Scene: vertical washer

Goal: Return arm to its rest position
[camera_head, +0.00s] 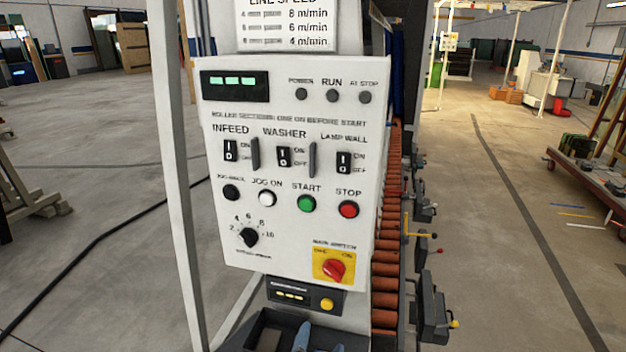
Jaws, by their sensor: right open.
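The white control panel (290,225) stands upright in the middle of the head view and faces me. It carries INFEED (230,151), WASHER (284,157) and LAMP WALL (344,163) rocker switches. Below them are black, white, green and red buttons, a black speed dial (249,237) and a red main switch (333,270) on a yellow plate. I can make out neither of my grippers or arms in this view.
A dark tray (262,322) with bluish items sits under the panel. Orange rollers (386,270) run along the panel's right side, with levers and dark boxes beside them. A black cable (125,225) crosses the left floor. A cart (590,180) stands at right. Floor is open on both sides.

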